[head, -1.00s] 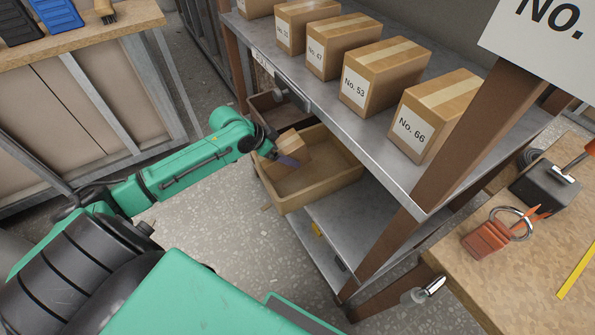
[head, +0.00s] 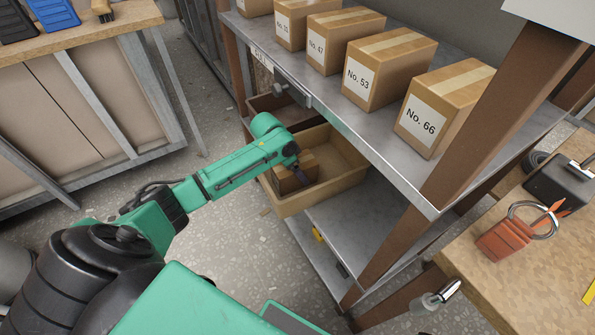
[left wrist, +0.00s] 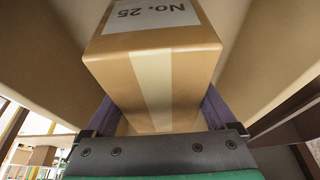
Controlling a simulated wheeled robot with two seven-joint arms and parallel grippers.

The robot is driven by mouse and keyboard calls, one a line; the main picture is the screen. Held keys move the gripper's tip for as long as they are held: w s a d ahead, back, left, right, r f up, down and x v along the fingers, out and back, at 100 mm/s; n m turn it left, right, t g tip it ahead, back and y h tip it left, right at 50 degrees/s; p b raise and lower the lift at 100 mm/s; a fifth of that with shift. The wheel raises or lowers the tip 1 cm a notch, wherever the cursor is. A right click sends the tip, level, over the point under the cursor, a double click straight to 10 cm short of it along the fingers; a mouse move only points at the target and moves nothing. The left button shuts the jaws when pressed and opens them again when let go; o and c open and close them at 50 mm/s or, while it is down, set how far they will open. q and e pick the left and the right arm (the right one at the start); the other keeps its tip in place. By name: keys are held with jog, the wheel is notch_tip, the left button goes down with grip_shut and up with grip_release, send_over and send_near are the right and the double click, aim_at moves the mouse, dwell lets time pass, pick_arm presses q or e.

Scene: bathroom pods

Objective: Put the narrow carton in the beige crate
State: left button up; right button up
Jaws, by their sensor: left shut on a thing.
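The narrow carton (head: 288,182) is brown cardboard, held inside the left part of the beige crate (head: 330,191). In the left wrist view the carton (left wrist: 155,55) shows a pale tape strip and a label reading No. 25. My left gripper (head: 303,178) is shut on it, with a purple finger on each side. The crate's beige walls (left wrist: 45,45) rise on both sides of the carton. The carton's underside is hidden, so I cannot tell if it touches the crate floor. My right gripper is not in view.
The crate stands on a lower metal shelf (head: 345,222), beside a dark brown bin (head: 262,104). The upper shelf (head: 330,108) holds several numbered cartons, including No. 53 (head: 385,70) and No. 66 (head: 445,105), and overhangs the crate's back. The crate's right part is empty.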

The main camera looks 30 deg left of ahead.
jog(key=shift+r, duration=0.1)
pick_arm(q)
jog(key=o, duration=1.6)
jog(key=shift+r, duration=0.2)
jog(key=p+v, duration=0.4)
jog(key=v, duration=0.7)
jog(key=shift+s+a+r, duration=0.15)
jog(key=shift+r, duration=0.15)
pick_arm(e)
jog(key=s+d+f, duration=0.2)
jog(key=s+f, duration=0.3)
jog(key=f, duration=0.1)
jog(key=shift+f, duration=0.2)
